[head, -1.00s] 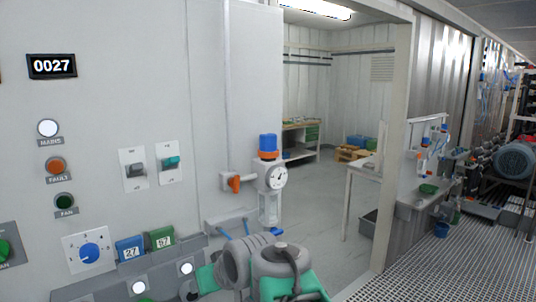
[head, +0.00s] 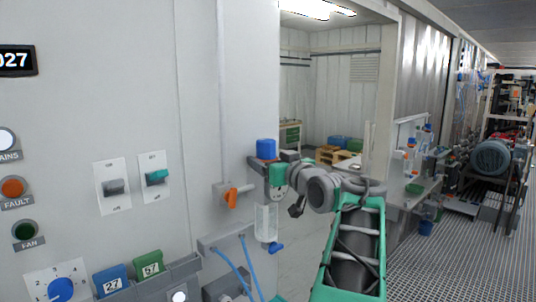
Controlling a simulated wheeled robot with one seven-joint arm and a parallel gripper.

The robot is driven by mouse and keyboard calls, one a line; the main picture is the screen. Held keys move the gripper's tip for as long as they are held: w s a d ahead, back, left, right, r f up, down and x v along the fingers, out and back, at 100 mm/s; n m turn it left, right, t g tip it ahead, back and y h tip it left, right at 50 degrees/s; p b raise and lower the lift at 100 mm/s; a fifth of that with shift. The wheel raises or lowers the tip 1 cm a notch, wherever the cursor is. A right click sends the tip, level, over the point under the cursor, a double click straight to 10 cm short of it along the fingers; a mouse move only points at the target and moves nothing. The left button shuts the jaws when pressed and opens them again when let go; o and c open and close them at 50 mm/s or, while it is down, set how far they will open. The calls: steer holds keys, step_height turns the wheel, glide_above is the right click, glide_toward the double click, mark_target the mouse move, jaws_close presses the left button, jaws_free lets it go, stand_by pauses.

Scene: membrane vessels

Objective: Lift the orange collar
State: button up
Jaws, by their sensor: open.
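A filter regulator unit on the grey cabinet wall has a blue knob (head: 266,147) on top and a clear bowl (head: 266,222) below. The orange collar (head: 264,159) shows only as a thin strip under the blue knob. My gripper (head: 267,164) is at the height of the collar, reaching in from the right, with its jaws open.
An orange valve handle (head: 231,198) is on the pipe left of the unit. Blue hoses (head: 229,266) hang below. Switches, a dial (head: 61,288) and number tags are on the panel at left. An open doorway lies behind my arm, with grated floor (head: 440,262) at right.

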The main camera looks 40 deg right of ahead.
steer(key=shift+w, duration=0.25)
steer(key=shift+c, duration=0.3)
jaws_close()
stand_by(0.5)
